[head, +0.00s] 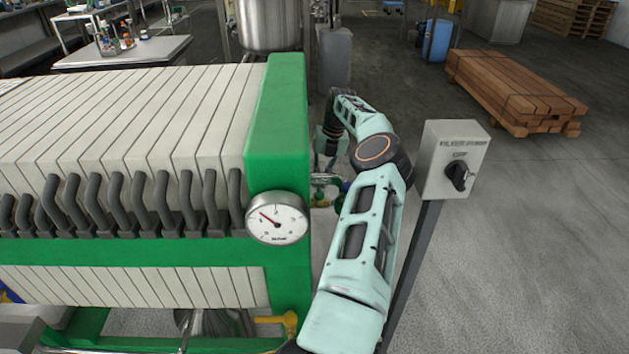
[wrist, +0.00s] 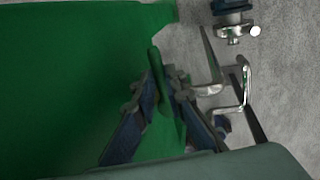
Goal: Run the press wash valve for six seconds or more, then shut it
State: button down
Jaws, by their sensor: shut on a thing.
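My gripper (wrist: 164,82) is shut on a narrow green lever handle (wrist: 155,58), which I take to be the press wash valve's. The handle stands between the two dark blue fingers in the wrist view, close beside the green press frame (wrist: 80,65). In the head view the press (head: 278,110) stands at left, and my arm reaches past its right end. Pipe fittings (head: 321,196) show there beside the press, partly behind my arm. The fingers are hidden in the head view. The valve body is not clear, so I cannot tell whether the valve is open.
A dial gauge (head: 277,218) is on the press end. A grey switch box (head: 452,160) with a black knob stands on a post right of my arm. Metal pipework (wrist: 238,95) lies right of the fingers. Stacked timber (head: 515,88) lies farther back; the right floor is clear.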

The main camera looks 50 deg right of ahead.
jog(key=shift+w+a+f, duration=0.1)
jog(key=shift+w+a, duration=0.1)
jog(key=shift+a, duration=0.15)
jog(key=c, duration=2)
grip_release()
jog(key=shift+o, duration=0.2)
jog(key=shift+d, duration=0.15)
jog(key=shift+s+d, duration=0.1)
notch_tip(320, 180, up, 12)
jog(key=s+d, duration=0.1)
jog(key=shift+s+d+f, duration=0.15)
jog(key=shift+s, duration=0.2)
jog(key=shift+s+b, duration=0.15)
jog(key=shift+b, duration=0.25)
